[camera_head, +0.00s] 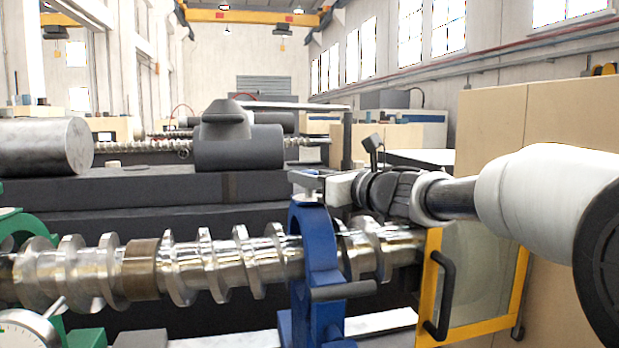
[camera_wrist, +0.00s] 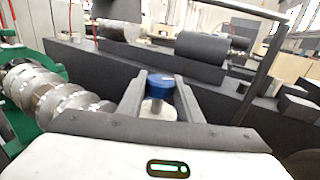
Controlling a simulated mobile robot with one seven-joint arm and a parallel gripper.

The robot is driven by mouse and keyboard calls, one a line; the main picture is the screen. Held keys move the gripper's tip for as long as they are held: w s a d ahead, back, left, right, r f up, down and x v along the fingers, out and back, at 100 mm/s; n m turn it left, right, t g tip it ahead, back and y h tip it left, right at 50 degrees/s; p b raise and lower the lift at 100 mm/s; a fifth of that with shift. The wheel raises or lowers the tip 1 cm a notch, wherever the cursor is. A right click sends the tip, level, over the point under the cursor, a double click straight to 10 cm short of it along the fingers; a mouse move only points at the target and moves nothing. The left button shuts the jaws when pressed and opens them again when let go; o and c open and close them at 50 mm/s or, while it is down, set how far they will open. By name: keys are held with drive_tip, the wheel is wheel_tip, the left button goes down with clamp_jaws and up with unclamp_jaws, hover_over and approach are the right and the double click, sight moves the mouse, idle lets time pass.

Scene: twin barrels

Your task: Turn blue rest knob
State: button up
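The blue rest (camera_head: 318,262) is an upright blue frame around the shiny screw shaft, right of centre in the head view. Its blue knob (camera_wrist: 160,84) shows in the wrist view on a pale stem. My gripper (camera_head: 308,180) is at the top of the rest in the head view, where it hides the knob. In the wrist view my gripper (camera_wrist: 161,78) has a finger on each side of the knob, and the knob fills the gap between the fingertips. It looks shut on the knob, though the contact is not sharply visible.
The metal screw shaft (camera_head: 215,262) runs across the front, with a green support (camera_head: 18,228) at left. A yellow-framed door with a black handle (camera_head: 443,295) stands at right, below my arm. Dark machine beds and a grey cylinder (camera_head: 45,147) lie behind.

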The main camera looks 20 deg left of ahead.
drive_tip(key=shift+f+t+b, duration=0.15)
drive_tip(key=shift+t+b, duration=0.15)
drive_tip(key=shift+b, duration=0.4)
drive_tip(key=m+t+h+b, duration=0.1)
drive_tip(key=b, duration=0.1)
drive_tip(key=m+t+b, duration=0.1)
drive_tip(key=b, duration=0.1)
drive_tip(key=shift+s+f+h, duration=0.15)
drive_tip(key=shift+f+h, duration=0.1)
drive_tip(key=shift+h, duration=0.15)
drive_tip(key=m+t+h+b, duration=0.1)
drive_tip(key=b, duration=0.1)
drive_tip(key=m+t+h+b, duration=0.1)
drive_tip(key=b, duration=0.1)
drive_tip(key=shift+r+h, duration=0.3)
drive_tip(key=shift+a+m+t+h+b, duration=0.1)
drive_tip(key=shift+m+t+h+b, duration=0.4)
drive_tip(key=shift+t+b, duration=0.15)
drive_tip(key=shift+b, duration=0.35)
